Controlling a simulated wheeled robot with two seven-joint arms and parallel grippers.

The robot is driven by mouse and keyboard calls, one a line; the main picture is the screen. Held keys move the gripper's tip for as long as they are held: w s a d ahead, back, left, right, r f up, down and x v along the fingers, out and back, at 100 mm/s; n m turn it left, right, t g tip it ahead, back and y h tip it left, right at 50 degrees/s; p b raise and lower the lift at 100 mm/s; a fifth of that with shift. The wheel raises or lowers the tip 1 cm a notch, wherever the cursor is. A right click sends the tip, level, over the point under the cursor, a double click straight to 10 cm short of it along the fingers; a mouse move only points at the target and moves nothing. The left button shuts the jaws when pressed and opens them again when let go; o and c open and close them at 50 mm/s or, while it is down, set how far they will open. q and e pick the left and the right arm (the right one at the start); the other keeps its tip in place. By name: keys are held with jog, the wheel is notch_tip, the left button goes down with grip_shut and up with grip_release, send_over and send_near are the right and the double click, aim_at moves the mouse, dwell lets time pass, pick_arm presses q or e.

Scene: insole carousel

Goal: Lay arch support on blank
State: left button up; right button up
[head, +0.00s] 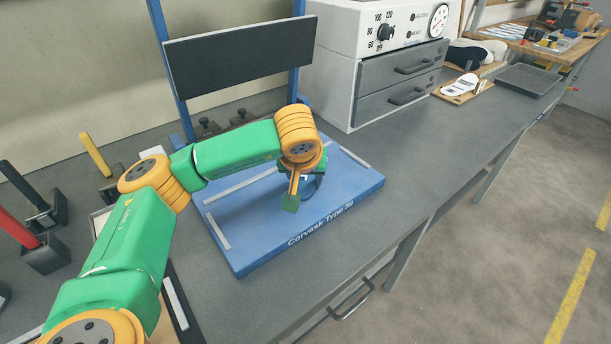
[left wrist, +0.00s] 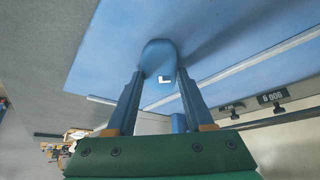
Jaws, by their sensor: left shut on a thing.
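My left gripper (head: 311,186) is low over the right part of a blue board (head: 348,192) lettered "Corvask Type 30". In the left wrist view its two fingers (left wrist: 160,78) are shut on a small rounded blue piece with a white L mark, which looks like the arch support (left wrist: 159,58). The piece sits between the fingertips with the blue board behind it. In the head view my wrist hides most of the piece. I cannot make out a blank in either view. I cannot tell whether the piece touches the board. My right gripper is not in view.
A blue frame with a dark panel (head: 240,58) stands behind the board. A grey drawer unit with a dial box (head: 398,82) is at the back right. Red and yellow handled tools (head: 45,252) stand at left. The bench right of the board (head: 440,150) is clear.

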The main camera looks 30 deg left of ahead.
pick_arm(q)
jog(key=shift+f, duration=0.2)
jog(key=o, duration=1.3)
jog(key=shift+r, duration=0.1)
jog(key=shift+r, duration=0.1)
